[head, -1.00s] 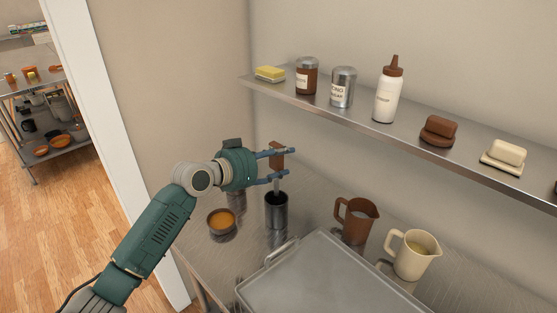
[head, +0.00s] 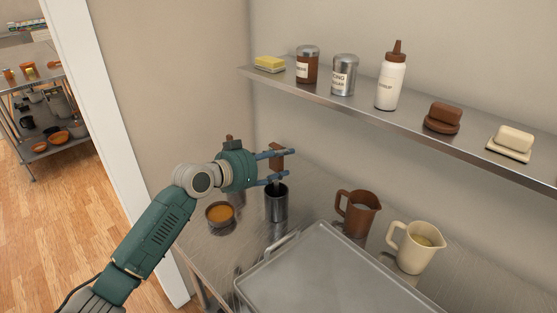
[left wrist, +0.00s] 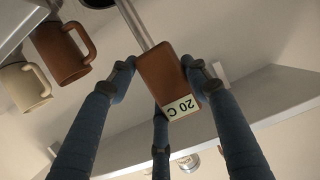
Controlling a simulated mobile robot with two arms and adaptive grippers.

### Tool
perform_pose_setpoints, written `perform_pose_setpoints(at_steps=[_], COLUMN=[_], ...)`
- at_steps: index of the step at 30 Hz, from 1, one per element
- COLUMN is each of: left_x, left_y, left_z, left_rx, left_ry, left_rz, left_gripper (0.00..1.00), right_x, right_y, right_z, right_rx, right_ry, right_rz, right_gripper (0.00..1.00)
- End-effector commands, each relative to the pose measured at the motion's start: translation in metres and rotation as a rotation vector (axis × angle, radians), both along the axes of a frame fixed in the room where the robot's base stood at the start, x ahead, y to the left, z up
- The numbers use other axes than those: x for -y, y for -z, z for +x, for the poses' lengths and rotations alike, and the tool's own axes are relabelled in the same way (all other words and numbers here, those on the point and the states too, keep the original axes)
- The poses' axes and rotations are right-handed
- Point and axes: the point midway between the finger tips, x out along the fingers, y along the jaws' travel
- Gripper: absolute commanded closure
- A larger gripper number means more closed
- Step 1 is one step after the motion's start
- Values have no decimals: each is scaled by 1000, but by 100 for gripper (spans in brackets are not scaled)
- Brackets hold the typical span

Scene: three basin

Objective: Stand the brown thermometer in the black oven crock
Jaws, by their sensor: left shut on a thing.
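The brown thermometer (head: 277,158) has a block-shaped brown head and a thin metal stem. My left gripper (head: 275,168) is shut on its head and holds it upright above the black oven crock (head: 276,207), a dark shiny cylinder on the counter. The stem runs down to the crock's mouth in the head view; its lower end is hidden, so I cannot tell how deep it sits. In the left wrist view the thermometer head (left wrist: 163,75) with a "20 C" label is between the fingers, and part of the crock's dark opening (left wrist: 98,2) shows at the top edge. My right gripper is not in view.
An orange-filled bowl (head: 220,214) stands left of the crock. A brown jug (head: 356,214) and a cream jug (head: 414,247) stand to the right. A grey tray (head: 335,275) lies in front. A wall shelf (head: 330,98) with jars, a bottle and dishes runs above.

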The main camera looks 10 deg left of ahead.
Motion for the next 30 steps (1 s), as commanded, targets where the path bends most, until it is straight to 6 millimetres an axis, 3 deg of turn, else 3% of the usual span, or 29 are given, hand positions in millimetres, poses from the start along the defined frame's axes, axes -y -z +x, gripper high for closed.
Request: perform_pose_setpoints(at_steps=[30], left_x=[0], left_y=[54], left_z=[0], left_rx=[-1], left_ry=[0], left_rz=[1], left_gripper=[82], right_x=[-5], right_y=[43], right_z=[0], right_rx=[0], right_ry=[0], right_rz=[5], right_gripper=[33])
